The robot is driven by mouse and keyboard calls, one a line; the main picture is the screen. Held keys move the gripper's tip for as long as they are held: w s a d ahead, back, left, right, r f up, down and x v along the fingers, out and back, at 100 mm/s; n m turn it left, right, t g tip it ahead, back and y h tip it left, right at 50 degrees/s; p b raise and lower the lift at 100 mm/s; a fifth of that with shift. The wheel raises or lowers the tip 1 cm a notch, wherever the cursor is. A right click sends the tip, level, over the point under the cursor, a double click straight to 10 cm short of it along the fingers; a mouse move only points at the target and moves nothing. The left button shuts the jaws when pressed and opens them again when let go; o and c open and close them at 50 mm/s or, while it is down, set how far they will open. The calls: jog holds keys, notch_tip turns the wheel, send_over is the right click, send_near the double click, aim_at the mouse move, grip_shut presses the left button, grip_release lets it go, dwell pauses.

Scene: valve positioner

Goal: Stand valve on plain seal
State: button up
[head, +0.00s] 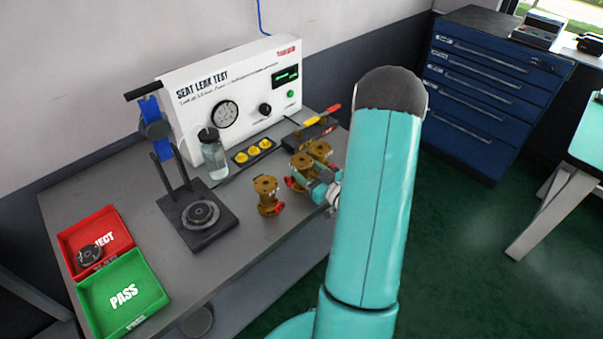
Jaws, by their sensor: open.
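A brass flanged valve (267,196) with a red part stands upright on the grey bench, right of the test stand. Two more brass valves, a nearer one (300,171) and a farther one (320,151), stand close together to its right. My gripper (315,184) is open beside the nearer of these two; its jaws are small and partly hidden by my arm, so I cannot tell whether they touch it. The test stand's black base carries a round grey ringed seat (201,213) with nothing standing on it. I cannot tell whether this is the plain seal.
A white seat leak tester (232,98) stands at the back. In front of it are a bottle (214,155) and a black strip (238,158) with yellow discs. A red reject tray (68,241) holds a dark disc (90,254). The green pass tray (123,293) looks empty.

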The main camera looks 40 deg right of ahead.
grip_shut()
jog(key=shift+w+r, duration=0.1)
jog(key=shift+r, duration=0.05)
dwell(0.4)
